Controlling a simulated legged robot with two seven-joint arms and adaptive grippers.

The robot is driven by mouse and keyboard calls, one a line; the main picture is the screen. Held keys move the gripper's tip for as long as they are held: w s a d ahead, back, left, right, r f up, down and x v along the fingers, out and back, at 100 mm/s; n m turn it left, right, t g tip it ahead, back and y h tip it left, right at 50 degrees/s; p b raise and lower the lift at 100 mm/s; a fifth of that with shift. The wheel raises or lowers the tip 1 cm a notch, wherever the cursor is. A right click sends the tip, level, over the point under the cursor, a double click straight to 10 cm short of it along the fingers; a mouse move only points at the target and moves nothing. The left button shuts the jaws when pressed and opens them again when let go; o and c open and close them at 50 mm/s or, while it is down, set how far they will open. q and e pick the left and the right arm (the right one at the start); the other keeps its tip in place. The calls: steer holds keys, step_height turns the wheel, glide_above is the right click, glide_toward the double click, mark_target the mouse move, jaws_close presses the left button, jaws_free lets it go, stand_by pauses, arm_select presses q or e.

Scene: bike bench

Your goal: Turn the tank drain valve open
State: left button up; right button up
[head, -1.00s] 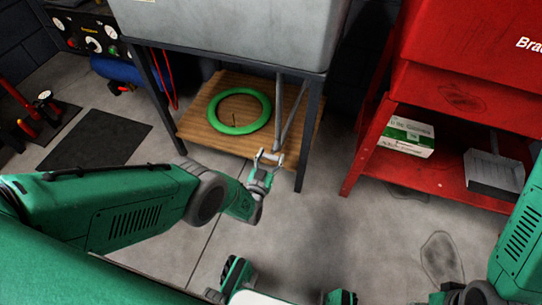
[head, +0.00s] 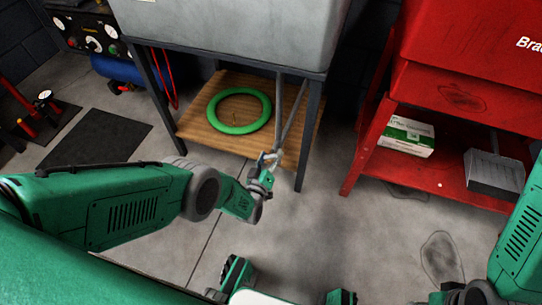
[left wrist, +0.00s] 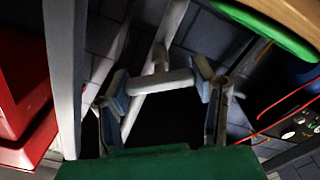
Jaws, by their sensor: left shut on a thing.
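The grey tank (head: 235,35) stands on a dark metal frame. Grey pipes run down beneath it, one upright and one slanted. In the left wrist view a short pale grey bar (left wrist: 160,81), which looks like the drain valve's handle, lies crosswise between the fingers, with a stem behind it. My left gripper (head: 268,160) is by the lower end of the pipes, near the frame's front right leg. In the left wrist view its fingers (left wrist: 161,88) are shut on the bar's two ends. In the head view the gripper hides the handle. My right gripper cannot be made out.
A wooden shelf (head: 190,123) under the tank holds a green ring (head: 263,97). The frame leg (head: 309,135) is close beside my left gripper. A red cabinet (head: 362,150) with a box (head: 405,143) stands to the right. Bare floor lies between them.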

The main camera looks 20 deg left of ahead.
arm_select(q)
steer(key=n, duration=0.5)
steer(key=shift+s+a+f+n, duration=0.1)
steer(key=shift+a+f+n, duration=0.05)
steer(key=shift+n, duration=0.15)
steer(key=shift+f+n, duration=0.1)
steer(key=shift+n, duration=2.2)
steer(key=shift+a, duration=0.1)
steer(key=o, duration=1.2)
steer(key=shift+f, duration=0.1)
steer(key=shift+s+a, duration=0.1)
steer(key=shift+s, duration=3.65)
